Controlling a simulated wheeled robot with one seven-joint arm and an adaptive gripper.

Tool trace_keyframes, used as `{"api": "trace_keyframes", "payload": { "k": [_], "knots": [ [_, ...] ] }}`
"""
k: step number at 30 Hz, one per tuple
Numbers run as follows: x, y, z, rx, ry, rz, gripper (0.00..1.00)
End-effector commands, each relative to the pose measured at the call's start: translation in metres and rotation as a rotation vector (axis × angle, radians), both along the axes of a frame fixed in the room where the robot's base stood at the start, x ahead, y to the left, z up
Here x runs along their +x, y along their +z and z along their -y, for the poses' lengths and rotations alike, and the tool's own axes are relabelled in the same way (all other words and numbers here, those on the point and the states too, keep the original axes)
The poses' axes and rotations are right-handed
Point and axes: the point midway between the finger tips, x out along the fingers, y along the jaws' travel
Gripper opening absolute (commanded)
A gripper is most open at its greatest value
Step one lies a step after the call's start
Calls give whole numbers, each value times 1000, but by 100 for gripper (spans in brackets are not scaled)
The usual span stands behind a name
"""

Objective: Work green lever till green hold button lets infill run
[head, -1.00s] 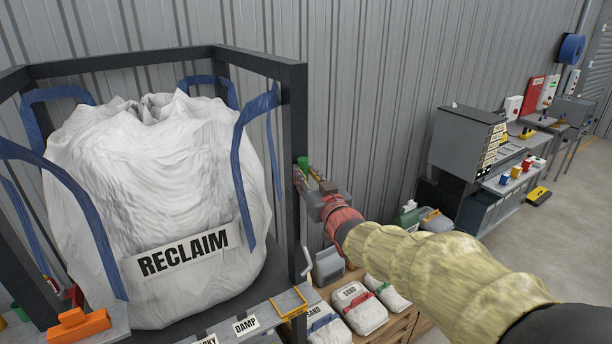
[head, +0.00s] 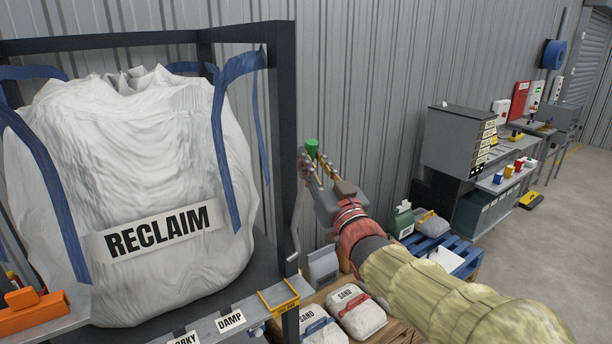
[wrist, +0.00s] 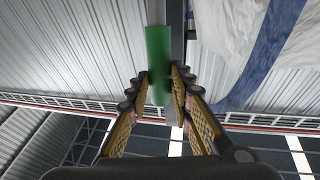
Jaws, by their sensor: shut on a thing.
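The green lever's grip (head: 311,147) stands just right of the dark frame post in the head view. In the wrist view the green grip (wrist: 159,58) is a smooth cylinder on a grey rod, lying between the fingers. My gripper (head: 313,171) is shut on the green lever, with fingers on both sides of its lower part. It also shows in the wrist view (wrist: 158,88). The fingers hide part of the grip in the head view. I cannot make out a green hold button in either view.
A white RECLAIM bag (head: 130,180) with blue straps hangs in a dark frame (head: 284,120) left of my gripper. An orange block (head: 35,312) sits at lower left. Sand bags (head: 362,315) lie below my arm. A grey cabinet (head: 455,140) and open floor are at right.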

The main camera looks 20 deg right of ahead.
Motion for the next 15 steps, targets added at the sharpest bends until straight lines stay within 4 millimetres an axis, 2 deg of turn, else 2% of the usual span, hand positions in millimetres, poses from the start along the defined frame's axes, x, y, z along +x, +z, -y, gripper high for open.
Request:
{"api": "trace_keyframes", "payload": {
  "k": [1,15],
  "knots": [
    [-5,-10,2,5,-1,19,0],
    [-44,-32,14,59,-1,184,0]
  ]
}}
